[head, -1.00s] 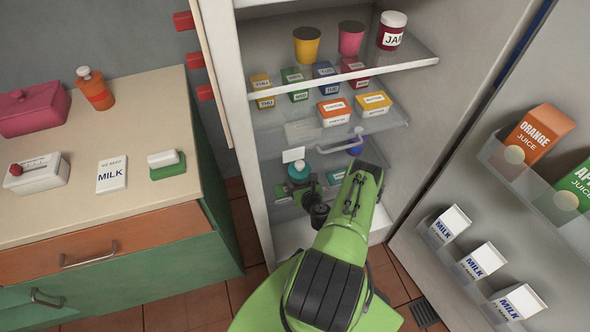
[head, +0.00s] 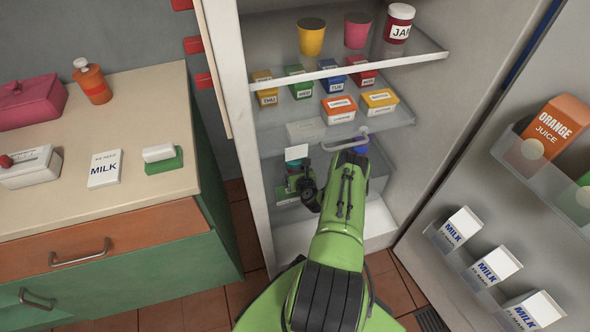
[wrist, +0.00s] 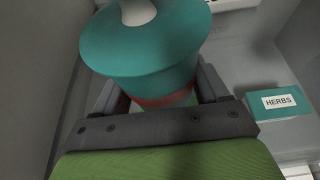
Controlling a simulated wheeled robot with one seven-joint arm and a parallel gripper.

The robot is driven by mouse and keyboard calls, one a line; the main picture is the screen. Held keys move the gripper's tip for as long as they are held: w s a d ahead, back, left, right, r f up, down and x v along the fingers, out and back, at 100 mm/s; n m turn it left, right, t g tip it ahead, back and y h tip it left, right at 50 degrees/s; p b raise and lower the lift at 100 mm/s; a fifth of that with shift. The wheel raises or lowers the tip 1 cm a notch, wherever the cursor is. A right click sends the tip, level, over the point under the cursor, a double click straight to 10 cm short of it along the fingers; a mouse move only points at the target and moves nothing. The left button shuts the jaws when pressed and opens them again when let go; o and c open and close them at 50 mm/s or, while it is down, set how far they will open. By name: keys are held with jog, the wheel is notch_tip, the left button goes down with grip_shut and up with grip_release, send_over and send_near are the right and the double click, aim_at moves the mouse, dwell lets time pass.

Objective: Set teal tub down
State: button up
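The teal tub (wrist: 150,50) fills the top middle of the wrist view. It has a wide round teal top with a pale knob, and a red band shows lower down. My gripper (wrist: 160,97) has one finger on each side of it and appears shut on it. The contact points are partly hidden. In the head view, my gripper (head: 296,184) is inside the lower part of the open fridge. Only a bit of the teal tub shows there, behind a white card-like patch.
A teal box labelled HERBS (wrist: 280,101) lies right of the tub in the wrist view. The glass shelf (head: 275,118) above carries labelled boxes. A blue-topped item (head: 361,146) stands behind my arm. The fridge wall is close on the left.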

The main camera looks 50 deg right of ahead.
jog(key=o, duration=0.4)
jog(key=shift+r, duration=0.1)
jog(key=p+v, duration=0.6)
jog(key=v, duration=0.6)
